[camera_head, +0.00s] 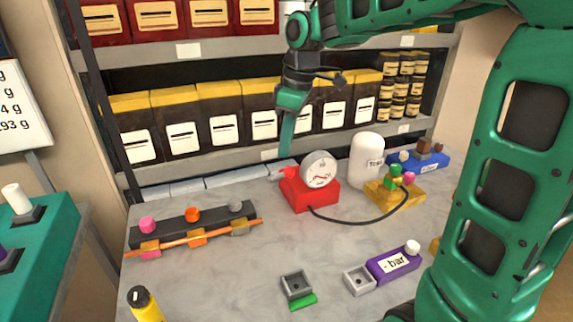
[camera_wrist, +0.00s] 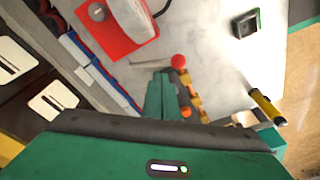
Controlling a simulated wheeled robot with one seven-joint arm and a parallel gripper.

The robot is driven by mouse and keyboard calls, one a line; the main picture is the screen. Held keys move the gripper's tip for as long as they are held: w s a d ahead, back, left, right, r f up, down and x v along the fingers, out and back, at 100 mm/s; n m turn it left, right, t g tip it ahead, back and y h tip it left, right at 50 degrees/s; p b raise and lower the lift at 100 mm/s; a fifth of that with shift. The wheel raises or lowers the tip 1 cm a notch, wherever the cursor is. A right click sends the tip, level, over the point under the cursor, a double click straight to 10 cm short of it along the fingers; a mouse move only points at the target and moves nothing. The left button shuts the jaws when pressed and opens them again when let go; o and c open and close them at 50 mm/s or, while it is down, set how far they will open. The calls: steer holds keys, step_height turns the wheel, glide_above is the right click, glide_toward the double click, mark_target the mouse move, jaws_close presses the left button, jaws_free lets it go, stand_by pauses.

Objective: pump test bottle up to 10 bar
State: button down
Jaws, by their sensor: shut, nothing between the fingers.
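The red pump (camera_head: 309,194) stands on the grey bench with a round white gauge (camera_head: 319,169) on top; a short red handle sticks out at its left. The white test bottle (camera_head: 366,160) stands upright to its right. A black hose (camera_head: 350,219) runs from the pump to the yellow valve block (camera_head: 381,193) with green and pink knobs. My gripper (camera_head: 284,151) points down, shut and empty, just above the handle's end. In the wrist view my fingertips (camera_wrist: 161,78) are close to a red ball (camera_wrist: 178,61); I cannot tell whether they touch. The pump (camera_wrist: 111,32) shows upper left there.
A purple block labelled bar (camera_head: 394,264) and a small grey tray (camera_head: 296,284) are at the front. A dark rail (camera_head: 190,229) with coloured knobs lies at the left. A shelf of dark boxes (camera_head: 224,115) stands close behind. A blue block (camera_head: 432,160) is at the back right.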

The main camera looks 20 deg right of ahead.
steer(key=shift+s+f, duration=0.1)
steer(key=shift+s+f, duration=0.15)
steer(key=shift+s, duration=0.05)
